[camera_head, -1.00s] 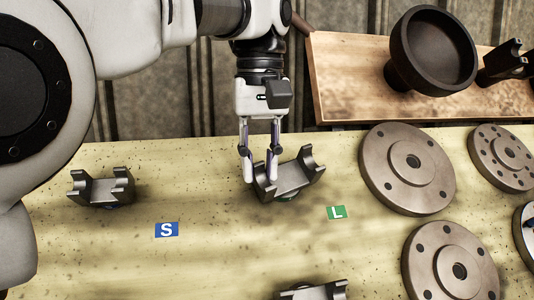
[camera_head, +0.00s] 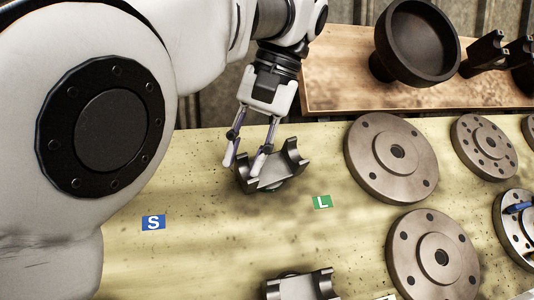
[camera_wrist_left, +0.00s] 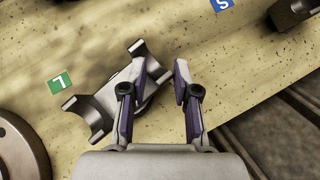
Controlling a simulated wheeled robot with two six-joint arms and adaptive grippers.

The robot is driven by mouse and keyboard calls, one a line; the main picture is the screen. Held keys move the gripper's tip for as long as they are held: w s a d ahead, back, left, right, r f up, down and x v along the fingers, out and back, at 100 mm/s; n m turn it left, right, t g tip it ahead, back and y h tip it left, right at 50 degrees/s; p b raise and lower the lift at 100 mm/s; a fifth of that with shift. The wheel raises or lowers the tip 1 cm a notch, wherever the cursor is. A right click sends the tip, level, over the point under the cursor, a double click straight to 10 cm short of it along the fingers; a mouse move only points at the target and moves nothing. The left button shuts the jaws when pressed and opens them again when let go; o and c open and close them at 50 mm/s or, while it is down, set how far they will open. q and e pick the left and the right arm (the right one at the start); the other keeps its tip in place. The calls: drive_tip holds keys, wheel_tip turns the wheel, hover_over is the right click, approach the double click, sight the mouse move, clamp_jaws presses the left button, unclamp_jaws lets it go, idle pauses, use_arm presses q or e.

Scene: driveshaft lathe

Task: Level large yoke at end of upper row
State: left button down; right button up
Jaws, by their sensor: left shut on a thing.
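The large yoke (camera_head: 270,175) is a grey metal cradle with a prong at each end, behind the green L label (camera_head: 321,202). In the head view its right end shows higher than its left and it looks tilted. My left gripper (camera_head: 245,163) points down at its left end, shut on it. In the left wrist view the yoke (camera_wrist_left: 110,96) lies mostly left of the fingers (camera_wrist_left: 160,75), and one finger covers part of it. What is under the yoke is mostly hidden. My right gripper is not in view.
Flanged discs (camera_head: 391,158) stand close on the right. Another yoke (camera_head: 302,285) is at the front edge of view. A blue S label (camera_head: 153,222) lies to the left. A wooden board (camera_head: 345,85) with a black cup (camera_head: 420,45) is behind. The bench between the labels is clear.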

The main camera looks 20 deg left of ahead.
use_arm(q)
drive_tip(key=shift+d+f+m+y, duration=0.1)
drive_tip(key=shift+f+m+y, duration=0.15)
drive_tip(key=shift+m+y, duration=0.05)
drive_tip(key=shift+s, duration=0.1)
idle(0.3)
drive_tip(key=c, duration=0.9)
unclamp_jaws()
drive_tip(key=shift+o, duration=0.6)
drive_tip(key=shift+a, duration=0.65)
drive_tip(key=shift+d, duration=0.3)
drive_tip(key=shift+a, duration=0.1)
